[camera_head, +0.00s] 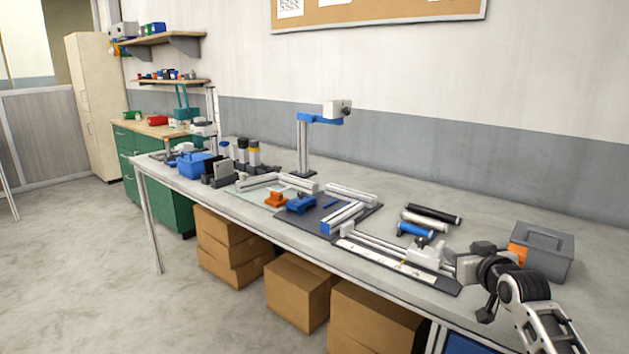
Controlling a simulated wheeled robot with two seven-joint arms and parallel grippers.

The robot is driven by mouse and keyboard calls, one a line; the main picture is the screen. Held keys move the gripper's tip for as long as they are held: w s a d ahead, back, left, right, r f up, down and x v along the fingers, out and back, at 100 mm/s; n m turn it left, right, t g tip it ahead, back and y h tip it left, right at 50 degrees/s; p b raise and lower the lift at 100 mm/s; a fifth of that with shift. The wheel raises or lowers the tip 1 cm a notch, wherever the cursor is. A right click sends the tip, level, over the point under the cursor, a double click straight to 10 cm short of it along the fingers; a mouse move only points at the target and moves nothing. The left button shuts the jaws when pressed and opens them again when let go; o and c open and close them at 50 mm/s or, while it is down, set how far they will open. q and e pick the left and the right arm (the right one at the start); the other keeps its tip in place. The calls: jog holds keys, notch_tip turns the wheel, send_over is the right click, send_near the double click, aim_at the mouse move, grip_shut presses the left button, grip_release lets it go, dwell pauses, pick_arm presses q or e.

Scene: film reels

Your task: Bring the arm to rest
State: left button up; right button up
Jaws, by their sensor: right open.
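My right arm (545,315) comes in from the lower right corner. Its right gripper (482,273) is open over the near right part of the long grey workbench (375,190). The gripper is close to the right end of a flat dark base with a white rail (385,262). I cannot tell whether it touches the rail, and I see nothing held in it. My left gripper is not in view.
Dark and white cylinders (433,214) lie behind the rail. A blue-and-grey stand (304,145) rises mid-bench. Cardboard boxes (297,290) sit below. Floor at left is clear.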

jog(key=s+a+f+n+g+b, duration=0.1)
jog(key=s+a+f+b, duration=0.1)
jog(key=s+a+f, duration=0.5)
jog(key=s+a+f+n+b, duration=0.1)
jog(key=s+a+f+b, duration=0.1)
jog(key=s+f, duration=0.8)
pick_arm(q)
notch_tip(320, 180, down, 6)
jog(key=b, duration=0.3)
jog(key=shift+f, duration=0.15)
pick_arm(e)
jog(key=s+a+f+g+y, duration=0.1)
jog(key=s+a+f, duration=0.2)
jog(key=s, duration=0.3)
jog(key=s+a+f+g+y, duration=0.1)
jog(key=s+a+f, duration=0.2)
jog(key=s, duration=0.4)
jog(key=s+a+f+m+g+y, duration=0.1)
jog(key=s+a+f, duration=0.2)
jog(key=s, duration=0.4)
jog(key=shift+s, duration=0.15)
